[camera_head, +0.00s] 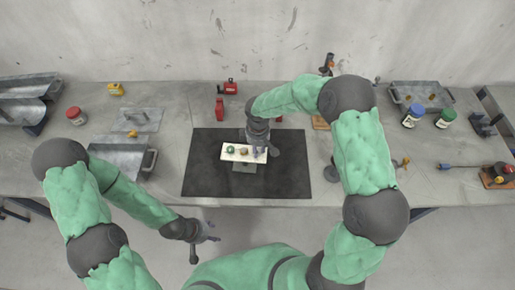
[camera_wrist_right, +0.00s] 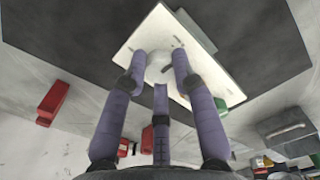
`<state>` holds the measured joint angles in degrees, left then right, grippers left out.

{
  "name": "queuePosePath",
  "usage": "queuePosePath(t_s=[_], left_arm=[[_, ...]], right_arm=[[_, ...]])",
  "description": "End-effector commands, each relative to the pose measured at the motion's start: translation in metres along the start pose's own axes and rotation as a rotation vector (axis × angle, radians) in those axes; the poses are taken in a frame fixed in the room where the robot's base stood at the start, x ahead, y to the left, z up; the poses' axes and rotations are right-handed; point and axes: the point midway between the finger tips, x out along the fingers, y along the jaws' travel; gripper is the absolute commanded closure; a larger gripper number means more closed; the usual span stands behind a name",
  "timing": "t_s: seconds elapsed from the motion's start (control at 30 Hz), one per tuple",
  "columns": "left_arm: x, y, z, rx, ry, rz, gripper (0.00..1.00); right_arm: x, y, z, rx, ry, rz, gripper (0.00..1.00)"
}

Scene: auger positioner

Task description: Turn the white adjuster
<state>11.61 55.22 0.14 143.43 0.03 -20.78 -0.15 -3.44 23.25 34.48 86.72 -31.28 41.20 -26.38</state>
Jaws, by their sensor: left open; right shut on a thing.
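A white panel (camera_head: 230,157) stands on a small base on the black mat (camera_head: 210,180). It carries a green round part (camera_head: 231,149) and a brown part (camera_head: 244,151). In the head view my right gripper (camera_head: 260,150) is at the panel's right part. My left gripper (camera_head: 203,242) is open and empty in front of the table's edge.
Red items (camera_head: 220,108) stand behind the mat. A grey tray (camera_head: 122,155) lies left of it, and jars (camera_head: 412,115) stand at the right by another tray (camera_head: 432,88). The mat's left and front parts are bare.

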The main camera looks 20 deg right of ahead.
Motion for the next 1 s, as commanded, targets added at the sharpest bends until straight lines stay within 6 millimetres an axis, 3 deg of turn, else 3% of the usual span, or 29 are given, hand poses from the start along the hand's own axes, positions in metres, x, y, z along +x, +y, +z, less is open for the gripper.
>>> queuePosePath(t_s=[0.37, 0.4, 0.43, 0.8, 1.0], left_arm=[[0.000, 0.000, 0.000, 0.000, 0.000, 0.000, 0.48], [0.000, 0.000, 0.000, 0.000, 0.000, 0.000, 0.48], [0.000, 0.000, 0.000, 0.000, 0.000, 0.000, 0.48], [0.000, 0.000, 0.000, 0.000, 0.000, 0.000, 0.48], [0.000, 0.000, 0.000, 0.000, 0.000, 0.000, 0.48]], right_arm=[[0.001, -0.001, 0.001, -0.005, -0.003, -0.002, 1.00], [0.001, -0.001, 0.001, -0.005, -0.003, -0.002, 0.70], [0.001, -0.001, 0.001, -0.005, -0.003, -0.002, 0.62], [-0.002, 0.000, 0.000, -0.004, 0.000, 0.000, 0.62], [-0.025, 0.001, -0.001, -0.005, 0.001, 0.003, 0.62]])
